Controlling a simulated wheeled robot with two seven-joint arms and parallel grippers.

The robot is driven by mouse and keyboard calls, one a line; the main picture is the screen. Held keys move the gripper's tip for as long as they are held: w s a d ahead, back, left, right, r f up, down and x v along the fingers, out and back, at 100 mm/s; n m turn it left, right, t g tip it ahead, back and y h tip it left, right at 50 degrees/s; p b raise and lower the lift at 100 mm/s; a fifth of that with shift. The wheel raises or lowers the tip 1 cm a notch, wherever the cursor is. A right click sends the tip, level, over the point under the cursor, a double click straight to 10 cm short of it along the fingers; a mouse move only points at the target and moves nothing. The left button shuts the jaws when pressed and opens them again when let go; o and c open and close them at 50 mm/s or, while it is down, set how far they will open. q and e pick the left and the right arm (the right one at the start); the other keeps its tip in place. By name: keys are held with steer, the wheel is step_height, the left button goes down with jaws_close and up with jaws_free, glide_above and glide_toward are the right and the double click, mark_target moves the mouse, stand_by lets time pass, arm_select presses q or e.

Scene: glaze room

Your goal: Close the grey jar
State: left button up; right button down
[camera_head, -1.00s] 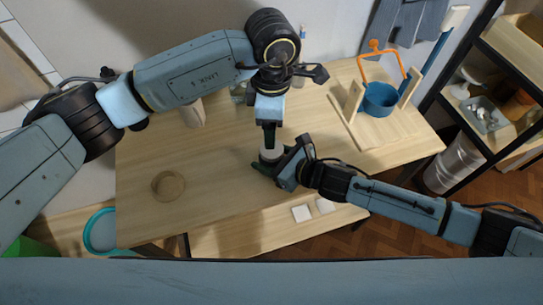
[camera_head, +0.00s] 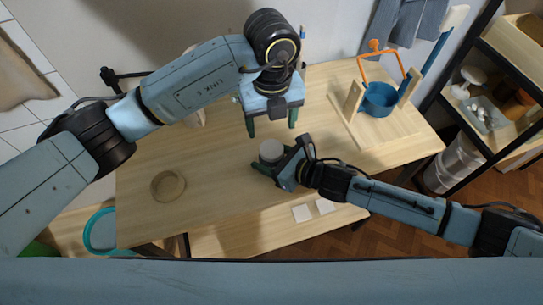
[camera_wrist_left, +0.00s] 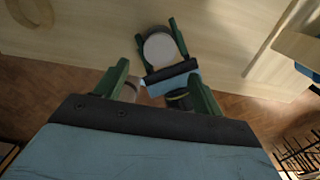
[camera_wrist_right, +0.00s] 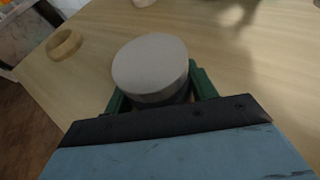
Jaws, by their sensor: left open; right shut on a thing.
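The grey jar (camera_wrist_right: 163,99) stands on the table with a pale grey round lid (camera_wrist_right: 150,62) on top. In the right wrist view the lid covers the mouth; whether it is fully tight I cannot tell. The lid also shows in the head view (camera_head: 271,149) and the left wrist view (camera_wrist_left: 160,47). My right gripper (camera_head: 265,165) is shut around the jar body below the lid, and its fingers hide part of the body. My left gripper (camera_head: 272,124) is open and empty, above and apart from the lid, fingers pointing down.
A round wooden ring (camera_head: 168,185) lies on the table at the left. A wooden stand (camera_head: 372,124) with a blue pot (camera_head: 380,99) is at the back right. Two white tiles (camera_head: 302,213) lie below the front edge. The table between ring and jar is clear.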

mark_target(272, 149)
arm_select(q)
steer(key=n, duration=0.4)
steer(key=shift+n, duration=0.4)
steer(key=shift+f, duration=4)
steer(key=c, duration=1)
steer(key=m, duration=0.3)
